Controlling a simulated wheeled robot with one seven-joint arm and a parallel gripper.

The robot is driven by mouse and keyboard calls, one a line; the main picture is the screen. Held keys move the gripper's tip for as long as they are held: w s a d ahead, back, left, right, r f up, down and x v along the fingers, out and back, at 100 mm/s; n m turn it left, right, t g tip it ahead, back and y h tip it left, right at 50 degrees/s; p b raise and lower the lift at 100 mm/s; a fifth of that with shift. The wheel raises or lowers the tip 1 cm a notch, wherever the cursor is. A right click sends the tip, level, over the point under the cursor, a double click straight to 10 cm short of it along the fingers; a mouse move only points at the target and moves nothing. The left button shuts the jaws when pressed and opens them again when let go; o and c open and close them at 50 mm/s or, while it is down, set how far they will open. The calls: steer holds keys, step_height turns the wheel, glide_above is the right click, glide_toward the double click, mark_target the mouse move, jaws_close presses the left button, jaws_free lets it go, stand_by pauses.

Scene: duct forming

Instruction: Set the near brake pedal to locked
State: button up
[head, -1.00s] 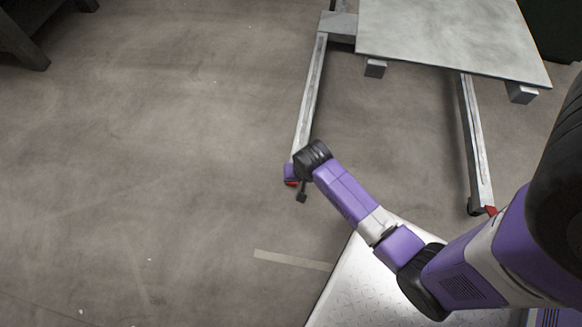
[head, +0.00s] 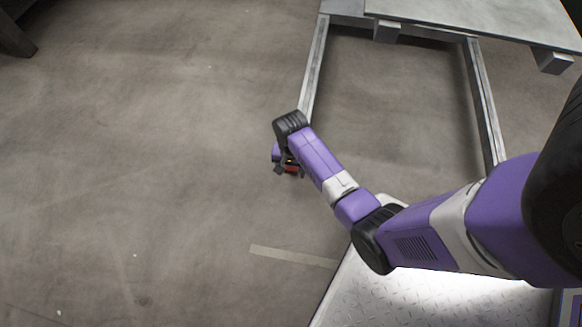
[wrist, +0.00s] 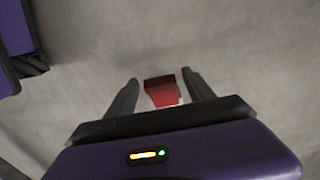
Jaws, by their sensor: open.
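A red brake pedal (head: 291,169) is at the foot of the cart's left rail (head: 315,70). In the wrist view the red pedal (wrist: 161,91) lies between the two dark fingers of my gripper (wrist: 160,80), nearer the right finger. The fingers are spread apart, and I cannot tell whether either touches the pedal. In the head view my gripper (head: 288,171) is low at the end of that rail, partly hidden by my wrist. The lower end of the right rail is hidden behind my arm.
The cart has a flat grey top (head: 490,18) with blocks under its edge, at the upper right. A pale stripe (head: 292,257) marks the floor. The floor at left is clear. A dark object (head: 15,38) stands at the upper left.

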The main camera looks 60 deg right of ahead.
steer(key=shift+f, duration=0.35)
jaws_close()
